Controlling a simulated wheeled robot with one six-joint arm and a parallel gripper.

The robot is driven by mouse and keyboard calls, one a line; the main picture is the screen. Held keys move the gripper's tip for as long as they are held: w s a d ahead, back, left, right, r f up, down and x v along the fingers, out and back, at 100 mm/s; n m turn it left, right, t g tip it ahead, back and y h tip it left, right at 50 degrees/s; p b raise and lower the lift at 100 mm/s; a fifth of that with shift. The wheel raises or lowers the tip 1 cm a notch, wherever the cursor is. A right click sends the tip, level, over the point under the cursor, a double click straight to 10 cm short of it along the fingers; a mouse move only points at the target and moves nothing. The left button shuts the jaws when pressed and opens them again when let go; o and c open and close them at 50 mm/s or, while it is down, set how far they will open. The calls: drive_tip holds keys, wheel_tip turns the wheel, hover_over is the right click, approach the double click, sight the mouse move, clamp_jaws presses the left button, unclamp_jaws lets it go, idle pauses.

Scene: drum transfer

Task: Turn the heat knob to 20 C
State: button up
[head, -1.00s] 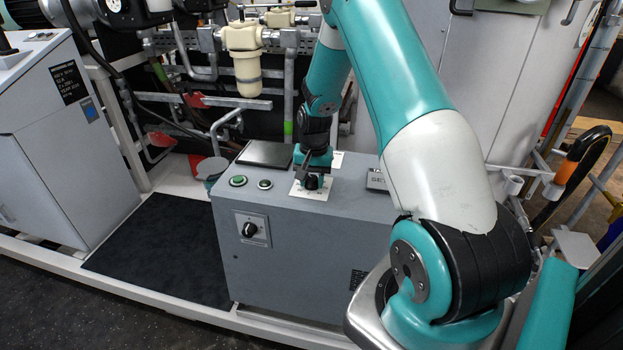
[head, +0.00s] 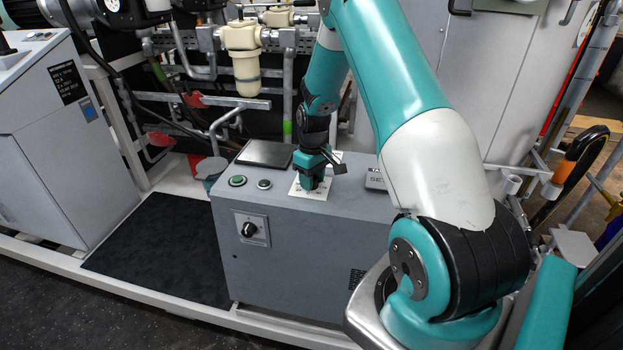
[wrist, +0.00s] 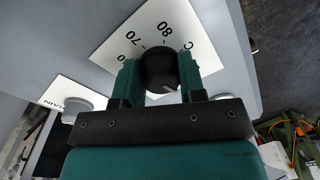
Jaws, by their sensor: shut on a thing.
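The heat knob (wrist: 160,72) is a black round knob with a pale pointer mark, on a white dial plate (wrist: 118,40). The wrist view shows "70" and "80" on the plate beyond the knob; other figures are cut off or hidden. My gripper (wrist: 158,80) is shut on the knob, with one green finger on each side. In the head view my gripper (head: 313,186) points down over the white dial plate (head: 322,190) on top of the grey cabinet, and hides the knob there.
The grey cabinet (head: 290,260) carries two green buttons (head: 238,181), a dark flat panel (head: 265,153) and a front selector knob (head: 250,230). A cream filter housing (head: 245,65) hangs behind.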

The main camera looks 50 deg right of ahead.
drive_tip(key=n, duration=0.6)
drive_tip(key=shift+w+d+n, duration=0.1)
drive_tip(key=shift+n, duration=0.2)
idle(0.5)
drive_tip(key=o, duration=0.9)
drive_tip(key=shift+o, duration=0.2)
drive_tip(key=shift+r, duration=0.1)
wheel_tip(320, 180, up, 17)
drive_tip(key=b, duration=0.1)
drive_tip(key=shift+w+d, duration=0.15)
drive_tip(key=shift+d, duration=0.1)
drive_tip(key=shift+r, duration=0.1)
